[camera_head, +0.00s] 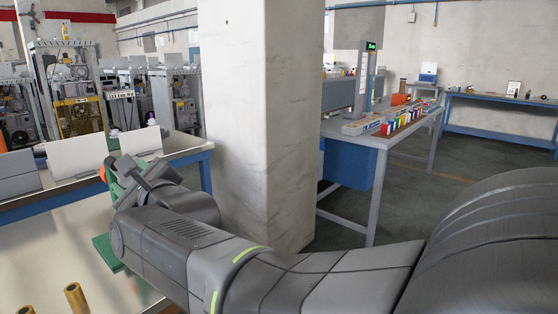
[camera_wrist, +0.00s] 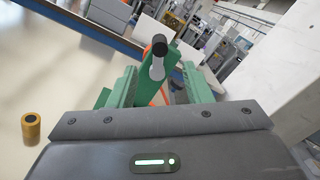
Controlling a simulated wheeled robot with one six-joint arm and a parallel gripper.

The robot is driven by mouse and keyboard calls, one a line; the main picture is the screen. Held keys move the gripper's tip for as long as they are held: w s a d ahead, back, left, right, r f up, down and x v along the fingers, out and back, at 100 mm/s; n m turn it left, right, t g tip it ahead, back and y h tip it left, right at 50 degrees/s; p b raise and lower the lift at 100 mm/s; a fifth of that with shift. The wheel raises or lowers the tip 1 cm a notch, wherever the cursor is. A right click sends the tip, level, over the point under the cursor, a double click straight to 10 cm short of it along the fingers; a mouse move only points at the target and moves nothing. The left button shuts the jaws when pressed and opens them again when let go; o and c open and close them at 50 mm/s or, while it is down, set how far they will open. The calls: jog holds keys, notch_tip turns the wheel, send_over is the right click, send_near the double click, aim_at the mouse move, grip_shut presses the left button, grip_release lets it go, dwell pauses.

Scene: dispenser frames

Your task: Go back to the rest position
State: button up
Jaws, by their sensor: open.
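My gripper (camera_wrist: 158,90) is open, with a green finger on each side in the wrist view. Between and beyond the fingers is a green upright part (camera_wrist: 153,66) with a grey, black-topped rod. I cannot tell whether the fingers touch it. In the head view my gripper (camera_head: 125,182) is at the left, over the pale table (camera_head: 60,245), and my arm hides part of it. A green flat piece (camera_head: 106,250) shows below the arm.
Brass cylinders (camera_head: 75,297) stand on the near table; one shows in the wrist view (camera_wrist: 31,128). A thick concrete pillar (camera_head: 262,120) stands just right of my gripper. White panels (camera_head: 78,155) stand behind it. A blue-framed bench (camera_head: 375,140) with small coloured boxes is beyond.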

aim_at(105, 163)
jog(key=x, duration=1.1)
jog(key=shift+w+a+f, duration=0.1)
jog(key=shift+w+a, duration=0.05)
jog(key=shift+a, duration=0.1)
jog(key=shift+w+n+p, duration=0.1)
jog(key=shift+n+p, duration=0.4)
jog(key=shift+p, duration=0.05)
jog(key=shift+s+a+f+n, duration=0.2)
jog(key=shift+s+a+n, duration=0.2)
jog(key=shift+s+n, duration=0.25)
jog(key=shift+w+f, duration=0.1)
jog(key=shift+f, duration=0.05)
jog(key=shift+d, duration=0.1)
